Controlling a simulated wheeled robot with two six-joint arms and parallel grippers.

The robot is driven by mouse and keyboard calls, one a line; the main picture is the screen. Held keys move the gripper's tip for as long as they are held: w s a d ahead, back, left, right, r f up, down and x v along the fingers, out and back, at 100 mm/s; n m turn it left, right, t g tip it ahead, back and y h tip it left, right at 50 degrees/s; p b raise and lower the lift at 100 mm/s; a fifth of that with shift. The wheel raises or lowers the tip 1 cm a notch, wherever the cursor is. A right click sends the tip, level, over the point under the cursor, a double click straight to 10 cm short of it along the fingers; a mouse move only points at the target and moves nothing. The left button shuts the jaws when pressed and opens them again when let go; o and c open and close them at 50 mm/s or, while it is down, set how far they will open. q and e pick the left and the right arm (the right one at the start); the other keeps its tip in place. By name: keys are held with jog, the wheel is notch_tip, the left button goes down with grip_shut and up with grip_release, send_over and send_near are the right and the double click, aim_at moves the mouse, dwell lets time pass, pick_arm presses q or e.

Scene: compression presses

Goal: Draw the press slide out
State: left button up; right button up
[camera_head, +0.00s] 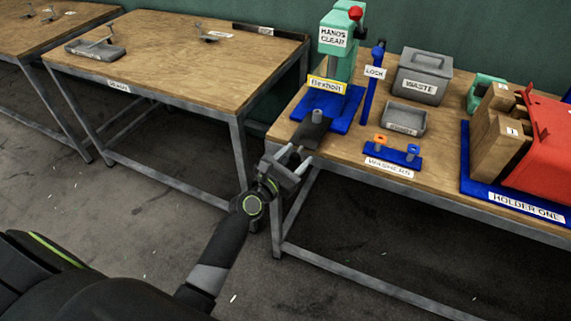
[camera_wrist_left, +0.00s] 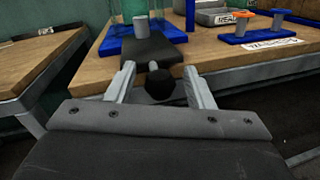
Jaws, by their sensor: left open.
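The press (camera_head: 343,58) is green with a red knob and stands on a blue base at the left end of the right-hand workbench. Its dark slide (camera_head: 312,130) juts from the base toward the bench's front edge, with a grey cylinder on it. In the left wrist view the slide (camera_wrist_left: 140,50) ends in a rod with a dark round knob (camera_wrist_left: 160,87). My left gripper (camera_wrist_left: 161,80) is open, its fingers on either side of that knob, with visible gaps. It also shows in the head view (camera_head: 291,160) at the bench edge. My right gripper is out of view.
A blue lock post (camera_head: 370,85), a grey waste bin (camera_head: 423,77), a small grey tray (camera_head: 403,119) and a blue washer stand (camera_head: 391,153) are to the right. A red holder (camera_head: 540,145) stands farther right. Another workbench (camera_head: 170,60) is left across a gap.

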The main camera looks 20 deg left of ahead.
pick_arm(q)
jog(key=b+v, duration=0.2)
jog(key=v, duration=1.5)
jog(key=shift+s+a, duration=0.1)
jog(key=s+a+f+m+g+y, duration=0.1)
jog(key=s+a+f+m+g, duration=0.2)
jog(key=f, duration=0.8)
jog(key=s+f+m+g+y, duration=0.1)
jog(key=s+f+m+g, duration=0.1)
jog(key=f+m, duration=0.6)
jog(key=s+a+f+m+g+y, duration=0.2)
jog(key=f+g, duration=0.1)
jog(key=f, duration=1)
jog(key=s+f+m+g, duration=0.2)
jog(key=s+f+m, duration=0.4)
jog(key=s, duration=0.3)
jog(key=s+f+m+g, duration=0.3)
jog(key=s+f+m, duration=0.3)
jog(key=s, duration=0.3)
jog(key=s+a+f+m+g+y, duration=0.1)
jog(key=s+f+m+g, duration=0.2)
jog(key=s, duration=0.6)
notch_tip(320, 180, down, 4)
jog(key=m, duration=0.2)
jog(key=shift+s+m, duration=0.2)
jog(key=shift+m, duration=0.2)
